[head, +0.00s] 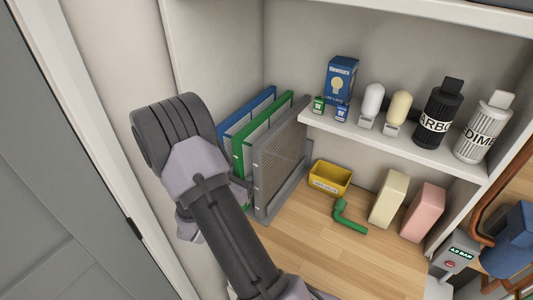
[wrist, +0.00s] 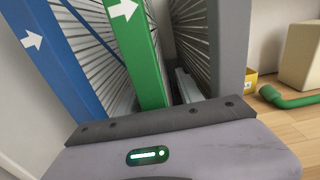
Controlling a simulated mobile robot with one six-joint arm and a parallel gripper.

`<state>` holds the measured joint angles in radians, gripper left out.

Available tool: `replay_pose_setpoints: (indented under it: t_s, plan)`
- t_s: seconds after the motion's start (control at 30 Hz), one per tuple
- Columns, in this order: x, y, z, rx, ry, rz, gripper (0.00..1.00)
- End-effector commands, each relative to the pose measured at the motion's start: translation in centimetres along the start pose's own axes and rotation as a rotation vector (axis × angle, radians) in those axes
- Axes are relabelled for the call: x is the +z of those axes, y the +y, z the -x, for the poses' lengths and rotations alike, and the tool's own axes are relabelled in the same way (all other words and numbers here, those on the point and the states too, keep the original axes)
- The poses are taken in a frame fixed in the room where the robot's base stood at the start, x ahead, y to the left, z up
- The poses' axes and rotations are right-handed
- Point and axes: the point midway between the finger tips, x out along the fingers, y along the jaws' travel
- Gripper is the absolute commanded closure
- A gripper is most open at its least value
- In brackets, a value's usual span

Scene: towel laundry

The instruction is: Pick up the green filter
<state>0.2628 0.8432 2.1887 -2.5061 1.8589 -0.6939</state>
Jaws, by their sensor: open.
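The green filter (head: 243,148) stands upright in a rack at the left of the cabinet, between a blue filter (head: 232,122) and a grey filter (head: 279,150). In the wrist view the green filter's edge (wrist: 143,60), with a white arrow, is straight ahead. The blue filter (wrist: 58,60) is to its left and the grey filter (wrist: 228,50) to its right. My gripper (wrist: 165,122) is open and empty, facing the filter edges. Its fingertips are not clearly seen, and I cannot tell whether it touches the green filter. In the head view my arm hides the gripper.
A yellow bin (head: 330,179), a green elbow pipe (head: 347,217), a cream box (head: 388,198) and a pink box (head: 422,212) stand on the wooden floor to the right. The shelf (head: 390,138) above holds bulbs, boxes and two canisters. A grey door (head: 60,180) is at left.

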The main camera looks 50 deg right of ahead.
Motion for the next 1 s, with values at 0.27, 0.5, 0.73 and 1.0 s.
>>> replay_pose_setpoints:
  t_s: [0.27, 0.5, 0.73, 1.0]
  plan:
    - [0.1, 0.1, -0.3, 0.002, 0.0, 0.0, 0.64]
    - [0.1, 0.1, -0.2, 0.002, 0.0, 0.0, 1.0]
    - [0.1, 0.1, -0.2, 0.001, 0.0, -0.001, 1.0]
    - [1.8, 0.1, 0.1, 0.0, -0.001, -0.003, 1.0]
